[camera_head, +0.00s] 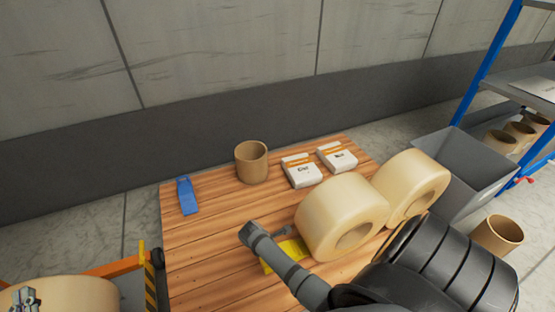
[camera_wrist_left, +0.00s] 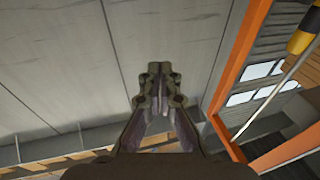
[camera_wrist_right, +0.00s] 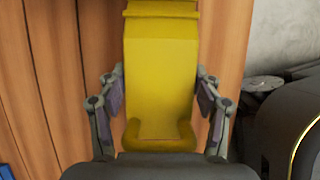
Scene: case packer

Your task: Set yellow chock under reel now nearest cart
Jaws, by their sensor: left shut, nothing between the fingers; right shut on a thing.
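The yellow chock (camera_head: 291,249) shows at the table beside the left-hand tan reel (camera_head: 325,212), partly hidden by my right arm. Whether it touches the reel or the table I cannot tell. In the right wrist view the chock (camera_wrist_right: 161,70) fills the space between the fingers of my right gripper (camera_wrist_right: 160,97), which is shut on it. A second tan reel (camera_head: 424,175) lies just right of the first. My left gripper (camera_head: 25,297) is shut and empty at the lower left, above a reel; its closed fingers (camera_wrist_left: 158,70) show in the left wrist view.
An orange-framed cart (camera_head: 120,266) bearing a reel (camera_head: 75,295) stands at the lower left. On the wooden table (camera_head: 215,235) are a blue chock (camera_head: 187,196), a cardboard core (camera_head: 251,163) and two white boxes (camera_head: 300,173) (camera_head: 337,157). A grey bin (camera_head: 462,165) and blue-framed shelf stand right.

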